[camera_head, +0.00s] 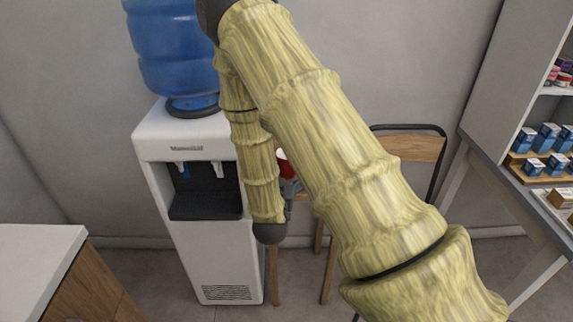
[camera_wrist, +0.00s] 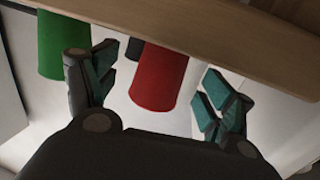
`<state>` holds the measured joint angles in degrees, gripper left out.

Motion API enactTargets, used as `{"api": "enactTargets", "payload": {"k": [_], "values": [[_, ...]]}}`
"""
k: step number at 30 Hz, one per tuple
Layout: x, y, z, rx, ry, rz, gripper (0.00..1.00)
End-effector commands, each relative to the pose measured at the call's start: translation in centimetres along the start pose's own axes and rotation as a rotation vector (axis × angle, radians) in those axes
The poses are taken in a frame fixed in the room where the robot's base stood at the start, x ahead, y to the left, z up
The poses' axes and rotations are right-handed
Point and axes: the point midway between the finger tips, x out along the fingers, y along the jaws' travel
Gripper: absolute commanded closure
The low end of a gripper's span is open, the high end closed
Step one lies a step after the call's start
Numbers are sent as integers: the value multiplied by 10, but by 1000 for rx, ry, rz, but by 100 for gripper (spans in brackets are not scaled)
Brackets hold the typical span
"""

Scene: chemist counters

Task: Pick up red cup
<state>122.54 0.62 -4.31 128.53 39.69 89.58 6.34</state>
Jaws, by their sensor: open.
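In the wrist view a red cup (camera_wrist: 158,80) stands in the middle, between the two fingers of my gripper (camera_wrist: 161,76). The gripper is open, with a gap showing on each side of the cup. The cup meets the wooden surface (camera_wrist: 220,50) at the top of the picture; my gripper's dark body fills the bottom. In the head view a small red patch (camera_head: 286,168), probably the red cup, shows between my arm links. My gripper is mostly hidden there behind the arm.
A green cup (camera_wrist: 63,45) is just left of my left finger in the wrist view. A dark object (camera_wrist: 134,48) is partly behind the red cup. In the head view are a water dispenser (camera_head: 215,265), a wooden chair (camera_head: 415,148), a shelf (camera_head: 541,205) and a counter (camera_head: 35,260).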

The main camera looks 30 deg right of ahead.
Motion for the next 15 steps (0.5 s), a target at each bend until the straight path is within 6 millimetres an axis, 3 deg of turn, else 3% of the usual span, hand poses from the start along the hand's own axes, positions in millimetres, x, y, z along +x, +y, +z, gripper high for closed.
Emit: {"api": "enactTargets", "payload": {"k": [9,15], "values": [[38,-5,5,1,1,-2,18],[46,-5,6,0,0,-2,18]]}}
